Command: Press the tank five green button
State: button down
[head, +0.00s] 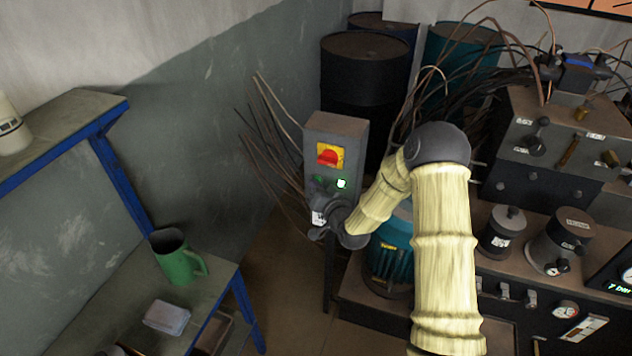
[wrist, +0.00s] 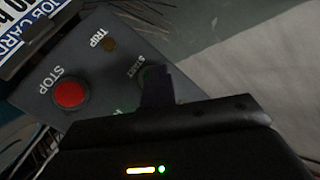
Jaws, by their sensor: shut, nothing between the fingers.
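A grey control box (head: 337,130) stands left of my arm in the head view, with a red knob on a yellow plate (head: 330,156) and a bright green-white light (head: 342,183). In the wrist view its panel (wrist: 85,60) shows a red STOP button (wrist: 69,93), a dark TRIP lamp (wrist: 109,45) and a START label (wrist: 135,73). My gripper (wrist: 157,80) is shut and empty, its tip over the spot beside START. No tank number is readable.
A job card (wrist: 30,22) hangs at the panel's edge. Loose cables (head: 275,125) spread left of the box. Dark and teal drums (head: 362,75) stand behind. A bench with a green mug (head: 178,262) is at left, and machinery with gauges (head: 560,240) is at right.

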jog(key=shift+s+a, duration=0.25)
jog(key=shift+s, duration=0.4)
jog(key=shift+s, duration=0.1)
jog(key=s, duration=0.1)
jog(key=s+a+b, duration=0.1)
jog(key=s, duration=0.2)
jog(key=shift+s+a, duration=0.3)
jog(key=shift+a, duration=0.05)
dwell(0.6)
jog(key=s+d+r+g+h+p, duration=0.1)
jog(key=s+d+r+g, duration=0.3)
jog(key=s, duration=0.4)
jog(key=s+d+r+n+g+h+p, duration=0.1)
jog(key=s+d+r+g+h+p, duration=0.1)
jog(key=s+d, duration=0.5)
jog(key=s+d+r+n+g+h+p, duration=0.1)
jog(key=s+d+r+g+h, duration=0.3)
jog(key=s, duration=0.5)
notch_tip(320, 180, up, 2)
jog(key=shift+s+d+r+g+p, duration=0.1)
jog(key=shift+s+d+g+p, duration=0.3)
jog(key=shift+d+g+p, duration=0.55)
